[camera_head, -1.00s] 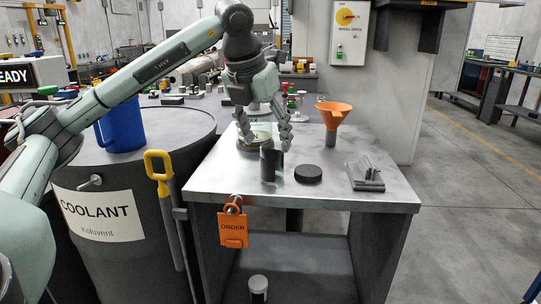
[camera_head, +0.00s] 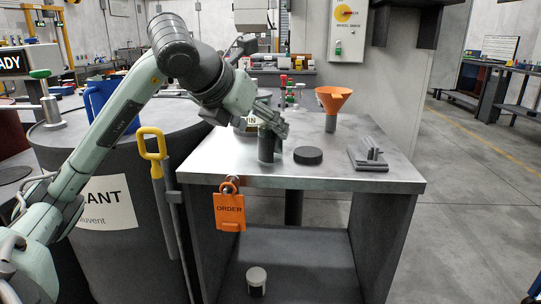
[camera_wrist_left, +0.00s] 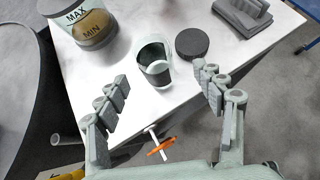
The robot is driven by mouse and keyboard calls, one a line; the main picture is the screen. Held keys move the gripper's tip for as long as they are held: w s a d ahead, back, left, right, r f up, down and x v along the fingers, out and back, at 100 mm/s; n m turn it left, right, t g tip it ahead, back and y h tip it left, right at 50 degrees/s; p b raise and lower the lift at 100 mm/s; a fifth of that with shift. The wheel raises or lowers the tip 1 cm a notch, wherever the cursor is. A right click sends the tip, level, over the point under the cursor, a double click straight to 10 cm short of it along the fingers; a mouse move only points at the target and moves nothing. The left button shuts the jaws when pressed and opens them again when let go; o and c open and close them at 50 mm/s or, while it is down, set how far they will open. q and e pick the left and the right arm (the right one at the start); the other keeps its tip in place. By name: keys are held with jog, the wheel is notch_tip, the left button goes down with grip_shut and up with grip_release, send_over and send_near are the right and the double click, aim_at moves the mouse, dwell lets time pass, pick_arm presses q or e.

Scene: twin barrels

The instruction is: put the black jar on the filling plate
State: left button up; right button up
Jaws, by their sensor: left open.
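The black jar (camera_head: 266,148) stands upright on the metal table, near its left side. In the left wrist view the dark, open-topped jar (camera_wrist_left: 154,66) stands ahead of and between my spread fingers. My left gripper (camera_head: 279,125) is open and tilted, reaching in from the left at the jar's upper part; I cannot tell whether it touches. Both fingers show in the left wrist view (camera_wrist_left: 160,77), with nothing gripped. A flat black disc (camera_head: 308,155), possibly the filling plate, lies bare right of the jar; it also shows in the left wrist view (camera_wrist_left: 192,43). My right gripper is not visible.
A glass vessel marked MAX and MIN (camera_wrist_left: 92,25) stands behind the jar. An orange funnel (camera_head: 333,97) and a grey slotted block (camera_head: 369,158) are farther right. An orange order tag (camera_head: 230,212) hangs at the front edge. A coolant barrel (camera_head: 110,165) stands left.

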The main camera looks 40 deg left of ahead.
aim_at(266, 134)
pick_arm(q)
jog(key=shift+s+a+f, duration=0.15)
jog(key=shift+f, duration=0.1)
jog(key=x, duration=0.7)
jog(key=shift+w+a, duration=0.3)
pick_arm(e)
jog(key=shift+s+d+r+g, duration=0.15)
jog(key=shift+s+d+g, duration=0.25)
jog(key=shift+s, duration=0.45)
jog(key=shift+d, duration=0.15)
pick_arm(q)
jog(key=c, duration=1.4)
jog(key=shift+c, duration=0.2)
